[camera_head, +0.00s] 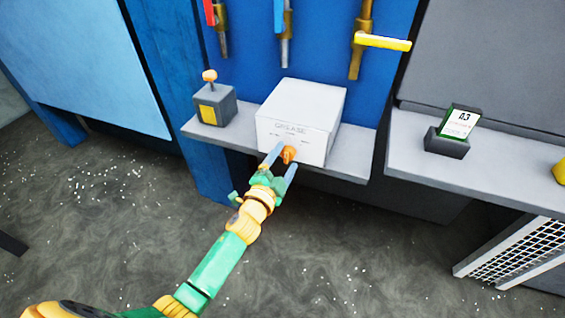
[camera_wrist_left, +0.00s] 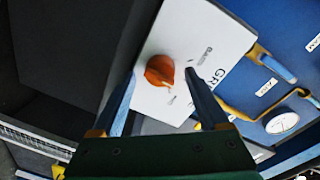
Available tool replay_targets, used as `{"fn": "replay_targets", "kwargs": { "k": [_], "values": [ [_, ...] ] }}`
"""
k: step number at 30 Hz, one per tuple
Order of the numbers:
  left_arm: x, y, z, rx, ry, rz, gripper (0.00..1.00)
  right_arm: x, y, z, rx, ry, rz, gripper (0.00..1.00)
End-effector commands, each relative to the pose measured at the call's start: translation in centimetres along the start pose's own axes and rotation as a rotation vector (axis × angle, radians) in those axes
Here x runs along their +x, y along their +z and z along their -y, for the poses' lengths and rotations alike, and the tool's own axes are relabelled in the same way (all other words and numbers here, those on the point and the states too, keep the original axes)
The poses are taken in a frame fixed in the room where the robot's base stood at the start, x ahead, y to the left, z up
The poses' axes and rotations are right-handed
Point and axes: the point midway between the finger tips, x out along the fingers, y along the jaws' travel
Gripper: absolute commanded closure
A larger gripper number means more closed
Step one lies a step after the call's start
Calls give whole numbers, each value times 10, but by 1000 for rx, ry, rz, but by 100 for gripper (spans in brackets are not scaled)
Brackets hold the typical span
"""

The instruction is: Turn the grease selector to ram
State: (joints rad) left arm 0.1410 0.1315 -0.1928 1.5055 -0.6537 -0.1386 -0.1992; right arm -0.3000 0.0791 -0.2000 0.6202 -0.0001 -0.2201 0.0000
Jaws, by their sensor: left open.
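The grease selector is an orange knob (camera_head: 288,154) on the front of a white box (camera_head: 306,105) marked GREASE, which stands on a grey shelf. In the left wrist view the orange knob (camera_wrist_left: 160,71) sits on the white panel (camera_wrist_left: 215,40), with small labels around it that are too small to read surely. My left gripper (camera_head: 281,156) is open at the box front, its fingers on either side of the knob in the head view. In the left wrist view the knob lies ahead between the fingers (camera_wrist_left: 160,90); contact cannot be told. My right gripper is not in view.
A grey box with an orange button (camera_head: 210,76) stands left on the shelf (camera_head: 345,158). Pipes with red, blue and yellow handles (camera_head: 382,42) hang above. A card in a dark holder (camera_head: 447,143) stands on the right shelf. The floor in front is open.

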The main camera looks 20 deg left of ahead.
Motion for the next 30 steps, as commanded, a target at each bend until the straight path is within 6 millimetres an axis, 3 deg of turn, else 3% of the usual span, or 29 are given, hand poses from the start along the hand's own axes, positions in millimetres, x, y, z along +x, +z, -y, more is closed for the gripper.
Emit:
{"fn": "replay_targets", "kwargs": {
  "k": [6, 11, 25, 28, 30],
  "values": [
    [-40, 0, 0, -1, 2, 0, 22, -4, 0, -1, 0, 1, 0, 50],
    [-62, 0, 0, 0, 1, 0, 22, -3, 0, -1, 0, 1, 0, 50],
    [-66, 1, -1, -2, 3, 2, 22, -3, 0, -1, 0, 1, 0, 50],
    [-69, 20, -28, -49, 72, 55, 22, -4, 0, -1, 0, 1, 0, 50],
    [-80, 51, -74, -128, 181, 151, 22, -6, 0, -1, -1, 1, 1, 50]
  ]
}}
